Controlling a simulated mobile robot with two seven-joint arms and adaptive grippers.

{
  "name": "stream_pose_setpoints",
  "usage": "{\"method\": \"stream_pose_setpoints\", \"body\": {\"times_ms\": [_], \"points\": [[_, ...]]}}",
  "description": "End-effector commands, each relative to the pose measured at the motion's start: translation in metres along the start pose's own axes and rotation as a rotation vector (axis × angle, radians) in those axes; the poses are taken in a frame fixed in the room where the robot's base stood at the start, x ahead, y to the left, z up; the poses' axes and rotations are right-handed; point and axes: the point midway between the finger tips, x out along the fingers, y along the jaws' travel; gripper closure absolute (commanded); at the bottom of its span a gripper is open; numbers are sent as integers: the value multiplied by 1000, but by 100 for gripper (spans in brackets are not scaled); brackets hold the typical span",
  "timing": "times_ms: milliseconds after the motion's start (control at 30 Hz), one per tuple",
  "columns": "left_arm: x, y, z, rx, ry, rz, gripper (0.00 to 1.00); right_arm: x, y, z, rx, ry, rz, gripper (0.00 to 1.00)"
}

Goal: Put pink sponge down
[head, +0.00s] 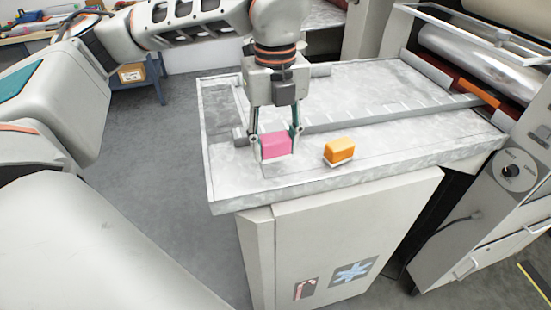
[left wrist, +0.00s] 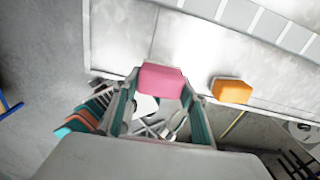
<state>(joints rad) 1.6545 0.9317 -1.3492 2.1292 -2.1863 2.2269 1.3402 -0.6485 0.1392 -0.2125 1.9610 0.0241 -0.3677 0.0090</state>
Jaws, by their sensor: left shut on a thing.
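The pink sponge (head: 277,145) is between the fingers of my left gripper (head: 275,147), which is shut on it. It is over the front part of the grey metal worktop (head: 235,180), left of the orange sponge. Whether its underside touches the worktop I cannot tell. In the left wrist view the pink sponge (left wrist: 161,81) sits between the two fingertips of my left gripper (left wrist: 161,90). My right gripper is in neither view.
An orange sponge (head: 339,151) lies on the worktop just right of the pink one. A raised ruler-like bar (head: 340,122) crosses the worktop behind them. A machine with a metal roller (head: 470,60) stands at the right. The worktop's left front is bare.

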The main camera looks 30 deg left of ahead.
Motion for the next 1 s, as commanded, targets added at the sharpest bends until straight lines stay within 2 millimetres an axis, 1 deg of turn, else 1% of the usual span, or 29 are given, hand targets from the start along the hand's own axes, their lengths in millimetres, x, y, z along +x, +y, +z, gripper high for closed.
{"method": "stream_pose_setpoints", "body": {"times_ms": [167,400,733,767,800,1000], "points": [[11,0,0,-1,0,1,75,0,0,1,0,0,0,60],[41,1,0,-1,1,2,75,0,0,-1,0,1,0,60],[44,0,0,-1,0,1,75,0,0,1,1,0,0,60],[44,0,0,-1,0,0,50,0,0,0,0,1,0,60],[43,0,0,-1,0,0,41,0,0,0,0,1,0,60],[43,0,0,-1,0,0,41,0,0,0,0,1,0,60]]}}
